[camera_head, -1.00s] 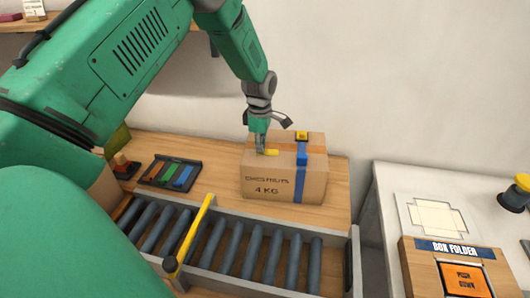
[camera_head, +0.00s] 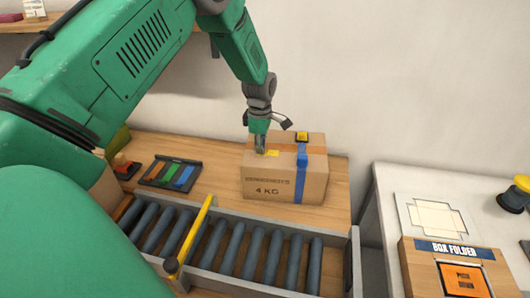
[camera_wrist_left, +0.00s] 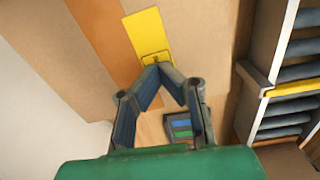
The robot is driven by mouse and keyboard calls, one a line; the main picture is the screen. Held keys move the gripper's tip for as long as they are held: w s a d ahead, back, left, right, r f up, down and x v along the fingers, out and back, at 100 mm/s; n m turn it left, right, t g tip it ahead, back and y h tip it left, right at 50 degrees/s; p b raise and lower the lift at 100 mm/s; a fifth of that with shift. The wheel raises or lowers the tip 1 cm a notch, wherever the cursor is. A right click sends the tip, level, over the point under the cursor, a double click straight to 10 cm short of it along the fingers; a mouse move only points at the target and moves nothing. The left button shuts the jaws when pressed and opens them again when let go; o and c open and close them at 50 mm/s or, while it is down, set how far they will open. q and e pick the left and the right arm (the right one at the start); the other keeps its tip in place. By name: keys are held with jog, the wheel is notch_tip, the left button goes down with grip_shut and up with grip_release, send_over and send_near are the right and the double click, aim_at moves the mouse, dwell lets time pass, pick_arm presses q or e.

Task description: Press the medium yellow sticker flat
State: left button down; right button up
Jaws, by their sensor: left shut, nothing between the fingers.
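The medium yellow sticker (camera_head: 272,153) lies on the top of the cardboard box (camera_head: 262,183), toward its front left. In the left wrist view the sticker (camera_wrist_left: 148,30) is a bright yellow rectangle with a small darker patch at the end nearest my fingers. My left gripper (camera_head: 260,152) points down at the box top, right beside the sticker. In the left wrist view the left gripper (camera_wrist_left: 159,70) has its fingertips together at that end of the sticker, with nothing between them. Whether they touch it or hover just above is unclear. My right gripper is out of view.
A blue strip (camera_head: 301,178) runs over the box, with a yellow-and-black item (camera_head: 301,136) on top. A roller conveyor (camera_head: 238,247) with a yellow bar (camera_head: 195,233) lies in front. A dark tray (camera_head: 170,174) of coloured strips is left; a box folder (camera_head: 455,262) is right.

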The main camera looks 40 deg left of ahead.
pick_arm(q)
jog(key=shift+s, duration=0.1)
dwell(0.5)
jog(key=shift+a+r+p, duration=0.1)
jog(key=shift+r+p, duration=0.95)
jog(key=shift+r, duration=0.1)
jog(key=shift+r+p, duration=1.8)
jog(key=shift+r, duration=0.55)
jog(key=shift+f, duration=0.1)
